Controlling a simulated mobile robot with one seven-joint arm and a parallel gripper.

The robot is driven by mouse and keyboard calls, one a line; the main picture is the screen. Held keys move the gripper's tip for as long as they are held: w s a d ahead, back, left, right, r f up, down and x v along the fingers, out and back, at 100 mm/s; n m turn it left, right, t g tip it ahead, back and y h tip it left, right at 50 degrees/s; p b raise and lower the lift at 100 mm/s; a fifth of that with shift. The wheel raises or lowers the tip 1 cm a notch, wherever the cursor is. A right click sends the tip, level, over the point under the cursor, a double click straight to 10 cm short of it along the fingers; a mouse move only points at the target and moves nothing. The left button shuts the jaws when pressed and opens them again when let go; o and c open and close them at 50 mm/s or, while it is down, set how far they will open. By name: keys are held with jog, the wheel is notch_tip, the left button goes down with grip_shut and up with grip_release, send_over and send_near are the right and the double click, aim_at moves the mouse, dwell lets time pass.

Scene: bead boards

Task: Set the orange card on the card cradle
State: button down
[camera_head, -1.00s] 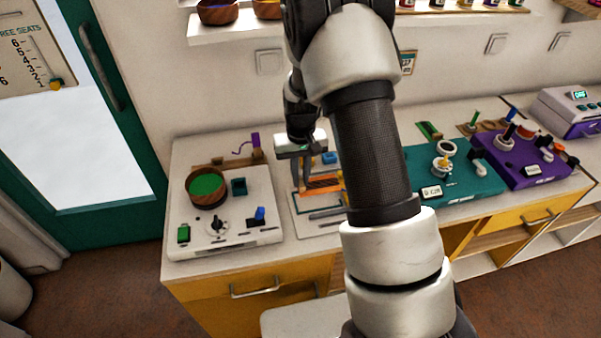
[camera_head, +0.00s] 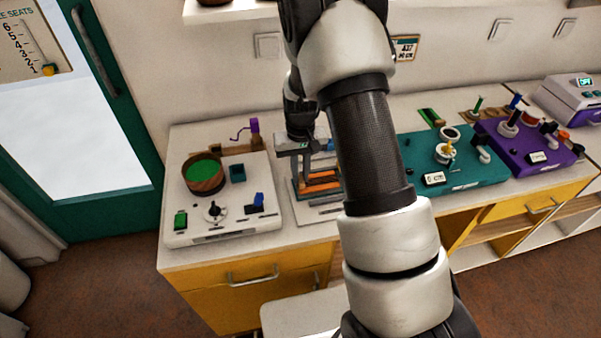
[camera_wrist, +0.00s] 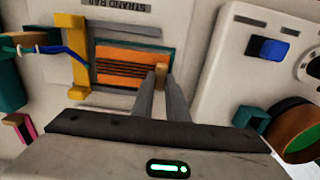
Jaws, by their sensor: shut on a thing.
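My gripper (camera_wrist: 160,82) is shut on a small tan tab (camera_wrist: 161,75) at the right edge of a dark-striped orange card (camera_wrist: 128,66) in the wrist view. A teal border, apparently the card cradle (camera_wrist: 97,70), shows around the card. I cannot tell whether the card rests fully on it or hangs just above. In the head view my gripper (camera_head: 303,172) points down beside orange pieces (camera_head: 320,178) on a pale board. My wrist and arm hide part of that board.
A yellow post (camera_wrist: 79,60) and a blue cord (camera_wrist: 62,50) stand close left of the card in the wrist view. In the head view, a white board with a green-filled bowl (camera_head: 204,188) is at left. Teal (camera_head: 462,172) and purple (camera_head: 530,148) boards are at right.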

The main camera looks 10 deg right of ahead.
jog(key=shift+f, duration=0.1)
jog(key=shift+f+b, duration=0.5)
jog(key=shift+f, duration=0.05)
dwell(0.4)
jog(key=c, duration=1.7)
grip_release()
jog(key=shift+o, duration=0.2)
jog(key=shift+r+p, duration=2.05)
jog(key=shift+r, duration=1.45)
